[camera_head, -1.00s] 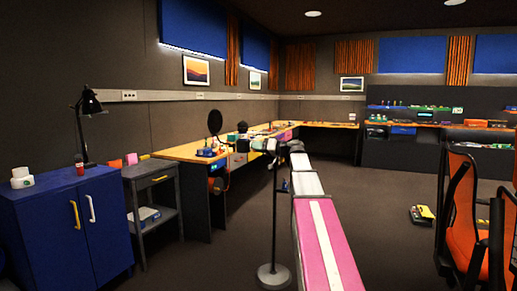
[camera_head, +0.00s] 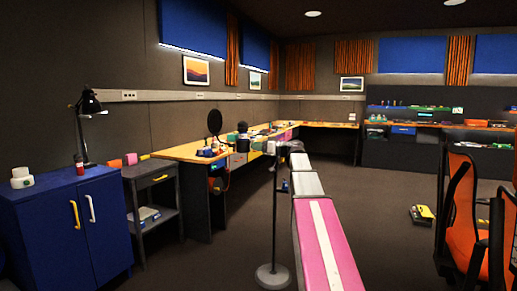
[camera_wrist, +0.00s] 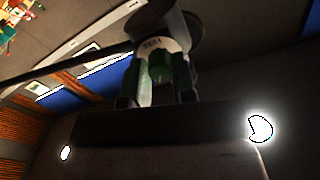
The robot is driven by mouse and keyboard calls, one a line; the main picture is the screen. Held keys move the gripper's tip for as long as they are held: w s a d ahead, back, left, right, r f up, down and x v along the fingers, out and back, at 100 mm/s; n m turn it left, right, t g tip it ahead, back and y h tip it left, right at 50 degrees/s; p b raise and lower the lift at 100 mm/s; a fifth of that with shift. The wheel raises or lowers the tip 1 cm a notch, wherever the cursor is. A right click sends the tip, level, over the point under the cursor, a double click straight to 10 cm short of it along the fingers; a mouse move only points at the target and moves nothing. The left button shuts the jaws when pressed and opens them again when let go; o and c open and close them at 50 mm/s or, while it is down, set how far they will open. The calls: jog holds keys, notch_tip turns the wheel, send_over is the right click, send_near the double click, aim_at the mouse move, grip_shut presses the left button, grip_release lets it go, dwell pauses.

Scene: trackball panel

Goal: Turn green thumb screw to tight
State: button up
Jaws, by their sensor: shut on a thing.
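The green thumb screw (camera_wrist: 160,62) shows in the wrist view, below a round pale collar (camera_wrist: 163,43) with lettering on it that I cannot read for certain. My gripper (camera_wrist: 157,84) has its dark fingers on both sides of the screw and is shut on it. The fingers hide part of the screw's sides. In the head view my gripper (camera_head: 270,147) is small, at the far end of my arm, beside the top of a slim dark stand (camera_head: 274,225). The screw cannot be made out there.
A thin dark rod (camera_wrist: 60,68) runs left from the collar in the wrist view. The stand's round base (camera_head: 272,276) is on open floor. A wooden bench (camera_head: 190,152) with several items lies behind, a blue cabinet (camera_head: 60,235) at left, orange chairs (camera_head: 463,205) at right.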

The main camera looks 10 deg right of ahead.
jog(key=o, duration=0.9)
jog(key=v, duration=1)
jog(key=shift+s+d, duration=0.25)
jog(key=shift+d, duration=0.05)
jog(key=s+a+f+m+g+h, duration=0.2)
jog(key=a+f, duration=0.2)
jog(key=f, duration=0.6)
jog(key=s+a+f+m+g+h, duration=0.1)
jog(key=s+a+f+g+h, duration=0.2)
jog(key=f, duration=0.7)
jog(key=s+a+f+m+h, duration=0.15)
jog(key=a+f, duration=0.35)
jog(key=f, duration=0.5)
jog(key=s+a+f+m+g+h, duration=0.1)
jog(key=s+f+g+h, duration=0.1)
jog(key=s+f, duration=0.4)
jog(key=s+a+f+m+g+h, duration=0.1)
jog(key=s+f+h, duration=0.2)
jog(key=s+f, duration=0.3)
jog(key=s+f+m+g+h, duration=0.1)
jog(key=s+f+g+h, duration=0.1)
jog(key=s+f, duration=0.5)
jog(key=shift+a+f+g+h, duration=0.2)
jog(key=shift+f+h, duration=0.1)
jog(key=shift+f, duration=0.45)
jog(key=shift+a+f+g+h, duration=0.1)
jog(key=shift+a+f+h, duration=0.15)
jog(key=shift+f, duration=0.5)
